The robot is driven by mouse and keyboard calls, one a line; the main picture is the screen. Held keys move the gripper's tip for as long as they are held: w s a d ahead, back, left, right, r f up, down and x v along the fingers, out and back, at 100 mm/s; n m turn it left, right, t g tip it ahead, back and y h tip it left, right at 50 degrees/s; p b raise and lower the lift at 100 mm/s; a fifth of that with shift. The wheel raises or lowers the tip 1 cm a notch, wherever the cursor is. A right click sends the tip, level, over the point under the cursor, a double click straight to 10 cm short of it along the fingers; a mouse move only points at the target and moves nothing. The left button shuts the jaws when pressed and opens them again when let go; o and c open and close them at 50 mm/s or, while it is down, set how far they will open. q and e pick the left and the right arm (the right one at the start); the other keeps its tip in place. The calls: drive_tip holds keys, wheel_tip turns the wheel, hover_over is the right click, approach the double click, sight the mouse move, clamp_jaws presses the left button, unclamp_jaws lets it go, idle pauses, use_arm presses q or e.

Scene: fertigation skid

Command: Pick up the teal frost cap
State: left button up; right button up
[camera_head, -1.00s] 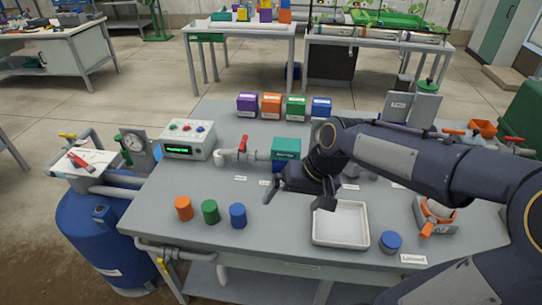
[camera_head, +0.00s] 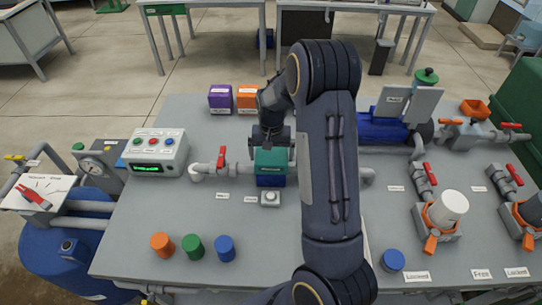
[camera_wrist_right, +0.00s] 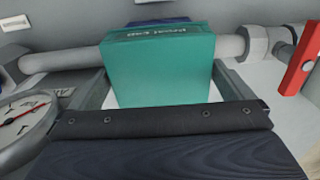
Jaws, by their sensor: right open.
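The teal frost cap (camera_head: 271,158) is a box-shaped block sitting over a dark blue body on the pipe line, near the middle of the bench. My right gripper (camera_head: 270,143) is at its far side in the head view, with the arm reaching over the bench. In the right wrist view the cap (camera_wrist_right: 160,70) fills the space between the two grey fingers (camera_wrist_right: 163,92), one on each side. The jaws are open, and I cannot tell whether either finger touches it. My left gripper is not in view.
A red valve handle (camera_head: 221,158) stands left of the cap, and a small grey knob unit (camera_head: 270,198) sits in front. The control box (camera_head: 157,152) is further left. Purple (camera_head: 220,98) and orange (camera_head: 248,99) blocks stand behind. My arm hides part of the bench.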

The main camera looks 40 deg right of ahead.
drive_tip(key=shift+f, duration=0.95)
drive_tip(key=c, duration=0.6)
drive_tip(key=shift+r, duration=0.1)
drive_tip(key=shift+c, duration=0.2)
